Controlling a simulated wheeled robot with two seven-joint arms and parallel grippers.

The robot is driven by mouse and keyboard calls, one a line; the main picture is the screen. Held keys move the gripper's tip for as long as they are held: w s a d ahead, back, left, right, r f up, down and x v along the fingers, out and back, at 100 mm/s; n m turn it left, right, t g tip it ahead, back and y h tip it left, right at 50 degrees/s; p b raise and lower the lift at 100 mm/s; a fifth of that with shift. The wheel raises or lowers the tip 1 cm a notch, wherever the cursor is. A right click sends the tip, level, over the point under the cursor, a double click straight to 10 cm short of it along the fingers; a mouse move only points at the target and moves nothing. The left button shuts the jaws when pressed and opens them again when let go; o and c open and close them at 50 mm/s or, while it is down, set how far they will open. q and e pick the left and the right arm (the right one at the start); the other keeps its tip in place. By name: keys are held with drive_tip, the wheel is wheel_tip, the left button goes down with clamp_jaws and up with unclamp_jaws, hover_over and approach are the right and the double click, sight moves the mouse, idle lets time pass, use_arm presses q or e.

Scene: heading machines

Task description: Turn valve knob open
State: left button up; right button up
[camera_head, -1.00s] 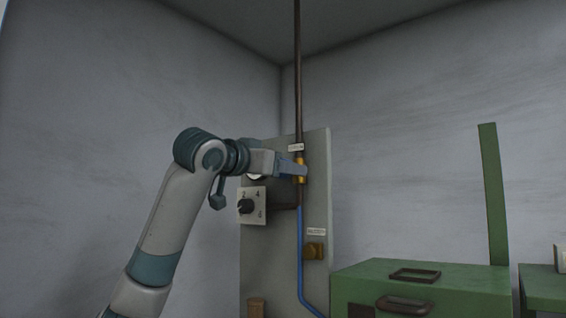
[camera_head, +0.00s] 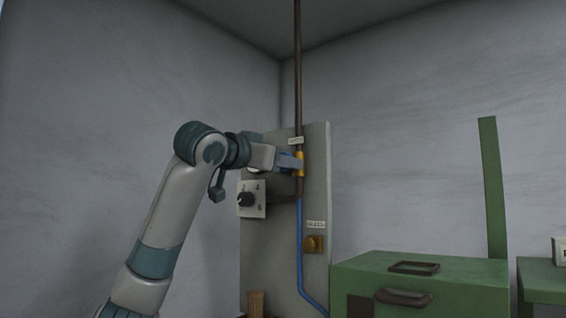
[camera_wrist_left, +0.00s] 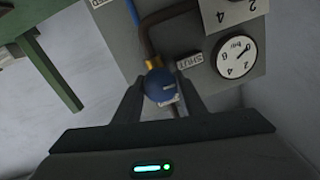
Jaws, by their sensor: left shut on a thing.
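The valve has a blue knob (camera_wrist_left: 158,86) on a brass body (camera_head: 300,170), fitted in the dark vertical pipe on the grey panel. In the left wrist view the knob sits between the two dark fingers of my left gripper (camera_wrist_left: 158,92), which is shut on it. In the head view my left gripper (camera_head: 291,162) reaches the valve from the left, and its fingers hide most of the knob. A small "SHUT" label (camera_wrist_left: 190,62) is beside the valve. My right gripper is not in view.
A round white gauge (camera_wrist_left: 237,56) is near the valve. A green machine (camera_head: 450,275) stands at the right.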

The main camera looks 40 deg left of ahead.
use_arm(q)
drive_tip(key=m, duration=0.9)
drive_tip(key=shift+t, duration=0.3)
drive_tip(key=m+h, duration=0.1)
drive_tip(key=m, duration=0.3)
drive_tip(key=shift+m, duration=2.5)
drive_tip(key=shift+h, duration=0.3)
drive_tip(key=o, duration=1)
drive_tip(key=shift+f, duration=0.1)
